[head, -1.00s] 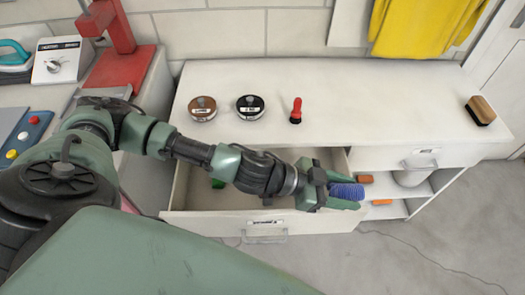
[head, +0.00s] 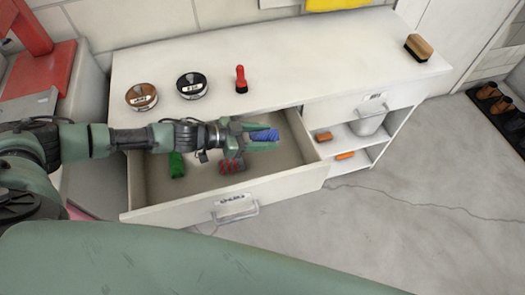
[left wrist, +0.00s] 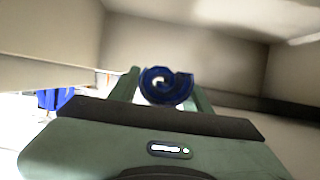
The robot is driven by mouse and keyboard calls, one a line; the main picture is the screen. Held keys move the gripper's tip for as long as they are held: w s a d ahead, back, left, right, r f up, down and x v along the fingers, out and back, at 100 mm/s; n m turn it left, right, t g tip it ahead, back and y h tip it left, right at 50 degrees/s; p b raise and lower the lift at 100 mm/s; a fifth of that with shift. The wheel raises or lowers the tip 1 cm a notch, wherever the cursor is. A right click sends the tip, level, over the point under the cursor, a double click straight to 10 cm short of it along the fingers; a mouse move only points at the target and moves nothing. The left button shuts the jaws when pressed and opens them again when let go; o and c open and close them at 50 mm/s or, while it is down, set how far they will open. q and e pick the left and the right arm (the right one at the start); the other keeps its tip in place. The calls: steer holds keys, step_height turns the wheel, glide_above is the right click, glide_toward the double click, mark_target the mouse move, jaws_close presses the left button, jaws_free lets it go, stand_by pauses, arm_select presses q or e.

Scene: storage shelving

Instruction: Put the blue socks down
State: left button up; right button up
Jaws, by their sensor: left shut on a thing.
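The blue socks (head: 264,135) are a small rolled bundle. My left gripper (head: 262,139) is shut on them and holds them over the open drawer (head: 285,165), towards its right half. In the left wrist view the rolled end of the blue socks (left wrist: 165,87) shows between the fingers, with pale walls around. Inside the drawer lie a green bundle (head: 177,165) and a grey bundle with red stripes (head: 232,164), partly below my gripper. My right gripper is not in view.
On the cabinet top (head: 300,60) stand a brown tin (head: 141,97), a black tin (head: 192,86), a red-handled brush (head: 241,80) and a wooden brush (head: 418,47). Open shelves (head: 365,145) at the right hold orange items and a white bucket (head: 370,122).

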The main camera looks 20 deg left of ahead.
arm_select(q)
step_height(320, 180, down, 3)
steer(key=shift+f, duration=0.1)
steer(key=shift+f+b, duration=0.55)
steer(key=shift+f, duration=1.4)
steer(key=shift+f+b, duration=0.35)
steer(key=shift+f, duration=0.25)
steer(key=o, duration=1.4)
steer(key=shift+c, duration=0.2)
steer(key=shift+r, duration=0.1)
